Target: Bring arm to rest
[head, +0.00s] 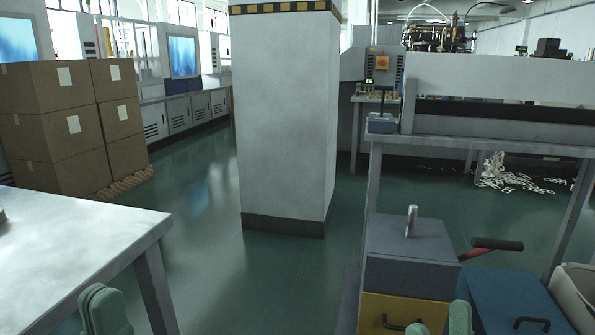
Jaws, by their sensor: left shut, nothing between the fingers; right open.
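My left gripper (104,310) shows as pale green fingers at the bottom left of the head view, in front of the metal table's leg. Its fingers are together, with nothing between them. My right gripper (438,324) is at the bottom edge, right of centre, in front of the yellow drawer (385,307). Its pale green fingertips stand apart with nothing seen between them. Most of both grippers and both arms is below the picture.
A metal table (75,235) is at the left. A grey block with a metal pin (411,222) tops the yellow drawer unit. A red lever with a black grip (497,244) and a blue cabinet (505,295) stand right of it. A pillar (285,120) rises from open green floor.

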